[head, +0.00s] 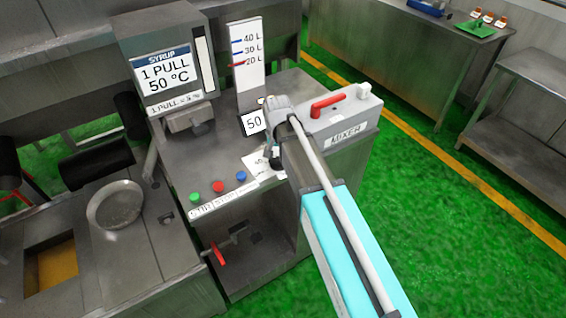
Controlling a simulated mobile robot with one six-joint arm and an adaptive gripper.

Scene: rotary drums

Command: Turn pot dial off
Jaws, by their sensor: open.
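My arm reaches in from the lower right, over the right part of the steel counter (180,160). My gripper (273,160) is small and dark here, just over the counter beside a white sheet (257,165). It is open, and I see nothing held in it. I cannot pick out a pot dial for certain; my arm covers part of the counter and its front. A sign reading 50 (254,122) stands just behind the gripper. A round metal disc (115,205) lies on the lower bench at left.
Green, red and blue buttons (218,187) line the counter's front edge. A red-handled valve (218,255) sits below. The mixer box (345,115) with a red handle stands at right, the syrup dispenser (165,65) behind. Green floor lies open at right.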

